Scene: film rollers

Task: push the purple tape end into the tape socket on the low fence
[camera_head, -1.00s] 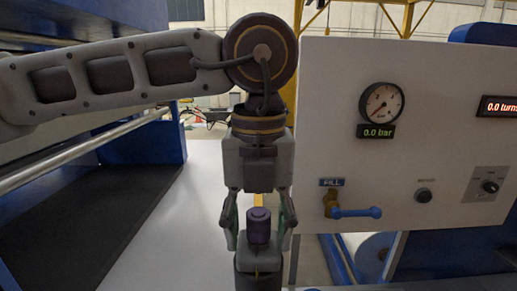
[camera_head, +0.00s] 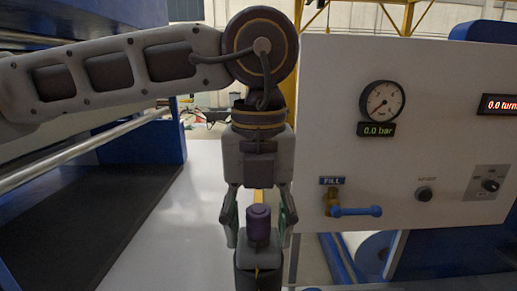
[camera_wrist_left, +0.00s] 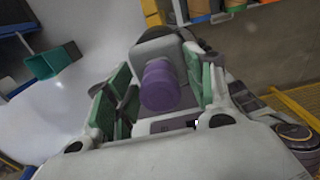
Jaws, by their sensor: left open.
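The purple tape end (camera_head: 258,224) is a short upright cylinder with a narrower top, on a grey block (camera_head: 258,258). In the left wrist view the purple piece (camera_wrist_left: 160,85) shows between the green-padded fingers, in front of a pale grey block (camera_wrist_left: 158,46). My left gripper (camera_head: 258,236) points down with its jaws open, one finger on each side of the purple piece. Gaps show beside it, and I cannot tell if either pad touches it. I cannot make out the tape socket or the low fence for sure. My right gripper is not in view.
A white panel (camera_head: 420,120) stands close on the right, with a gauge (camera_head: 381,101), a blue-handled fill valve (camera_head: 355,211) and a knob (camera_head: 490,185). A dark bed (camera_head: 80,230) and a metal roller (camera_head: 80,150) lie left. A pale surface (camera_head: 160,240) between is clear.

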